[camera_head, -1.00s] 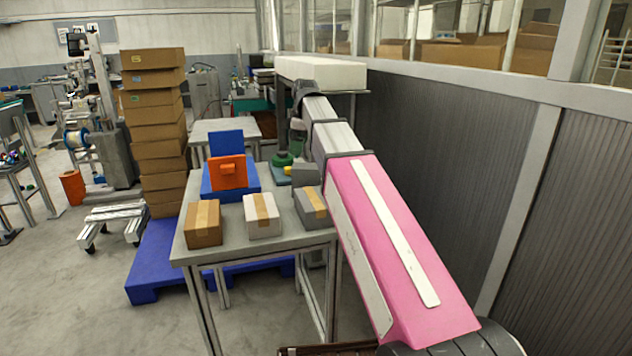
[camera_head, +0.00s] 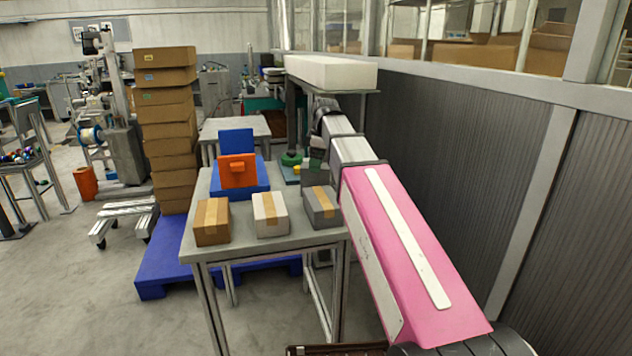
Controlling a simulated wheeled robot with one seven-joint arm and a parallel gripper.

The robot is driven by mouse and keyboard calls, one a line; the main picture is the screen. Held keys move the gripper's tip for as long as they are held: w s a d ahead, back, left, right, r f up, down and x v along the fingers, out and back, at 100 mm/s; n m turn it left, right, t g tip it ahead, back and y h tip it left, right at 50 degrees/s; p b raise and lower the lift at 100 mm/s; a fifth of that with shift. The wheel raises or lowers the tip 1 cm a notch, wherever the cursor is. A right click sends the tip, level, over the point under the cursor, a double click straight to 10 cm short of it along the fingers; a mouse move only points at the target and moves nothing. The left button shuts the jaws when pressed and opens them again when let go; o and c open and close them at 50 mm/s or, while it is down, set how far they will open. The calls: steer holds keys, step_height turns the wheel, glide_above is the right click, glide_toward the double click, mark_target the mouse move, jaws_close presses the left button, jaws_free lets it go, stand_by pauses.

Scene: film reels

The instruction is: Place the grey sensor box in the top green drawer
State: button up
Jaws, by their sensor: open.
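A grey box with a tan tape strip (camera_head: 321,206) sits at the right front of the near table (camera_head: 265,243). It is the only grey box I can make out. My arm reaches from the lower right past the table's right side. My gripper (camera_head: 312,170) seems to be the dark grey part beyond the grey box, mostly hidden by the forearm; its fingers are not distinct. I see nothing between them. A small green thing (camera_head: 291,159) stands farther back on the table, partly behind my arm. I cannot make out a green drawer there.
A white box (camera_head: 270,214) and a brown box (camera_head: 212,222) stand left of the grey one. A blue unit with an orange front (camera_head: 238,172) is behind them. Stacked cartons (camera_head: 166,120) stand on a blue pallet (camera_head: 163,262). A dark wall panel closes the right side.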

mark_target(316, 180)
steer(key=shift+s+a+f, duration=0.1)
steer(key=shift+a+f, duration=0.1)
steer(key=shift+f, duration=0.8)
steer(key=shift+a+f, duration=0.15)
steer(key=shift+f, duration=0.85)
steer(key=shift+f, duration=0.25)
steer(key=c, duration=1.2)
steer(key=shift+r, duration=0.1)
